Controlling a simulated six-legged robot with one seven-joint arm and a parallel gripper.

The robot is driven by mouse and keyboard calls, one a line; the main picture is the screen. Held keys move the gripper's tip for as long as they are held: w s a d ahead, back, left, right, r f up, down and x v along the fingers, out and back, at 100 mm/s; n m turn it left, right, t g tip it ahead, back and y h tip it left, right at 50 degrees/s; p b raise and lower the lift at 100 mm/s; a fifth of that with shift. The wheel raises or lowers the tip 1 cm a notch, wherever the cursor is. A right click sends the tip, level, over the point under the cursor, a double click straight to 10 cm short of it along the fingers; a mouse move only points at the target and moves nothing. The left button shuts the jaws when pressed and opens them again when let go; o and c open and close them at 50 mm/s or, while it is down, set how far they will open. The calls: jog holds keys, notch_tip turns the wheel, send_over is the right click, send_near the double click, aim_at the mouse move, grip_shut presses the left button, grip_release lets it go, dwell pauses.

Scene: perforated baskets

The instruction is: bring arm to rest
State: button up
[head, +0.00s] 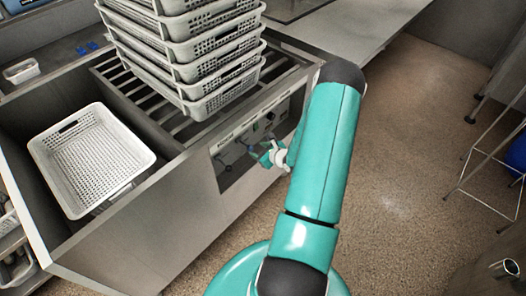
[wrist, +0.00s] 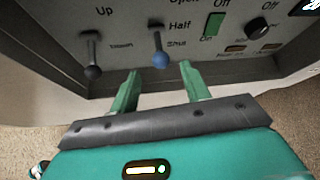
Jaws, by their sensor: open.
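My gripper (wrist: 162,88) is open and empty in the wrist view, its two green fingers spread apart. Its tips are just below a grey control panel (wrist: 215,50) with a blue-knobbed lever (wrist: 160,58) between them in the picture. I cannot tell whether a finger touches the panel. A dark-knobbed lever (wrist: 92,70) is to the left. In the head view my teal arm reaches forward, and my gripper (head: 262,152) is in front of the panel (head: 250,140), partly hidden by the arm.
A stack of white perforated baskets (head: 195,60) stands on the slatted counter (head: 155,120). One white basket (head: 135,150) sits in the sunken bay at left. A metal rack (head: 470,165) stands at right. Brown floor (head: 400,150) is open right of my arm.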

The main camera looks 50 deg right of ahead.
jog(key=shift+v, duration=1.2)
